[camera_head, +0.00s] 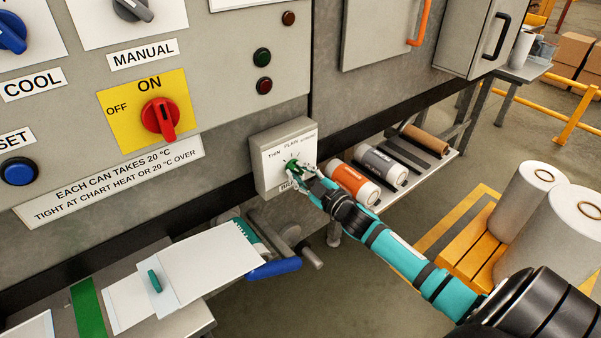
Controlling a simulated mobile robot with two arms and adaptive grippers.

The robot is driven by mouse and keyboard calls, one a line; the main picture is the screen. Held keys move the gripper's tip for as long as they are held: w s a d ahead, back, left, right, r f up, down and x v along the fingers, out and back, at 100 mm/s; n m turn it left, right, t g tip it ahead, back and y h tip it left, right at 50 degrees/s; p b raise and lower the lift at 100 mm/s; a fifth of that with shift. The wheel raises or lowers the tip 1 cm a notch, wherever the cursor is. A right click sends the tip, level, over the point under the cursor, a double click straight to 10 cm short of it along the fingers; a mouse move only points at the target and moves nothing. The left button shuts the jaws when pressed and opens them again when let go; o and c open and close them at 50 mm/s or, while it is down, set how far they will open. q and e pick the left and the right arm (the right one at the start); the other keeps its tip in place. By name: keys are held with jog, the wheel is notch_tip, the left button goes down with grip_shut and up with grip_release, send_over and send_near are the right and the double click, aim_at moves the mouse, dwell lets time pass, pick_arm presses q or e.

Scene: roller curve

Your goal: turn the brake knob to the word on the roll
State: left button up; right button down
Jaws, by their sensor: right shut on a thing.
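The brake box (268,166) is a small light panel on the machine's lower front. Its face bears the words THIN, PLAIN and a third word at the right that is too small to read surely. My right gripper (297,170) is at the panel, shut on the green brake knob (292,164). The fingers partly hide the knob and the label below it, so its pointing direction is unclear. A roll (247,233) with a teal end band and partly hidden lettering sits below left of the box, behind a white sheet. My left gripper is not in view.
A red knob (160,117) on a yellow plate is at the upper left. A shelf (414,164) holds an orange-banded roll (353,182), a grey-banded roll (380,166) and a brown roll (425,140). A blue handle (274,268) juts out below the box. White sheets (205,262) lie at the lower left.

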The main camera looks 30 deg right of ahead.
jog(key=c, duration=1.3)
grip_release()
jog(key=shift+s, duration=0.1)
jog(key=s, duration=0.8)
jog(key=s+d, duration=0.1)
jog(key=s, duration=0.2)
jog(key=shift+s, duration=0.4)
